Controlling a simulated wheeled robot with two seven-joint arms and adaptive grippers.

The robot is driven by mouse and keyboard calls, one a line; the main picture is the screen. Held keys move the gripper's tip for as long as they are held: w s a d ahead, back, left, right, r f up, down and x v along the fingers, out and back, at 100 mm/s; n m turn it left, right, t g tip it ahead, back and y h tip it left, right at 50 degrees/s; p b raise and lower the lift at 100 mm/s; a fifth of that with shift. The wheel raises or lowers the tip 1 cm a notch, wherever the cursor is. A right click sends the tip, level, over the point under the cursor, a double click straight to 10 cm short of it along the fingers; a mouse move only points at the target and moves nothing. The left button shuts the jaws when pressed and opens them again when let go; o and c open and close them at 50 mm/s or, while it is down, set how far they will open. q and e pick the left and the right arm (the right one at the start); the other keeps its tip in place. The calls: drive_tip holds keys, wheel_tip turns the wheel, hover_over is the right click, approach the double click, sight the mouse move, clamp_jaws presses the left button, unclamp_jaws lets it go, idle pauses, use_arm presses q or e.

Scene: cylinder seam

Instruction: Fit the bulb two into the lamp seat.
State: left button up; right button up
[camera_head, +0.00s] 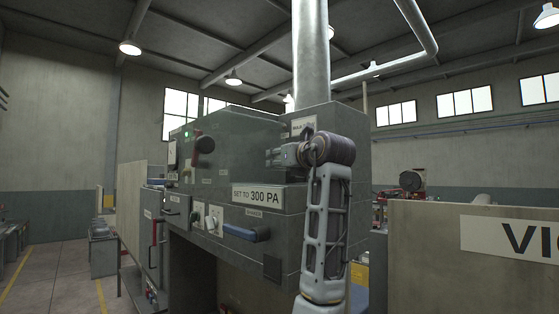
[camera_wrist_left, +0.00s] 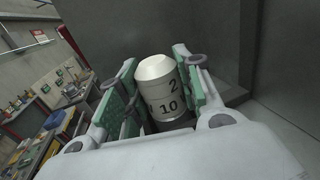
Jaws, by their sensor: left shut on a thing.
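The bulb two (camera_wrist_left: 163,92) shows in the left wrist view as a short, pale grey cylinder with a whitish bevelled end, marked "2" and "10". My left gripper (camera_wrist_left: 157,95) is shut on it, with a green-padded finger on each side. In the head view my left gripper (camera_head: 273,157) is in front of the grey cabinet, beside its upper part; the bulb cannot be made out there. I cannot pick out the lamp seat in either view. My right gripper is not in view.
The grey cabinet (camera_head: 240,190) has a "SET TO 300 PA" label, switches, a blue handle (camera_head: 245,232) and a round dark knob (camera_head: 205,144). A metal duct (camera_head: 311,60) rises from it. A beige panel (camera_head: 440,270) stands at right. A cluttered bench (camera_wrist_left: 62,95) shows in the left wrist view.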

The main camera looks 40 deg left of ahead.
use_arm(q)
drive_tip(key=shift+f, duration=0.2)
drive_tip(key=o, duration=1)
drive_tip(key=shift+r, duration=0.25)
drive_tip(key=shift+s+d+f, duration=0.1)
drive_tip(key=shift+s+d, duration=0.1)
drive_tip(key=shift+d, duration=0.4)
drive_tip(key=b+v, duration=0.3)
drive_tip(key=v, duration=0.7)
drive_tip(key=shift+s+d, duration=0.15)
drive_tip(key=shift+d, duration=0.25)
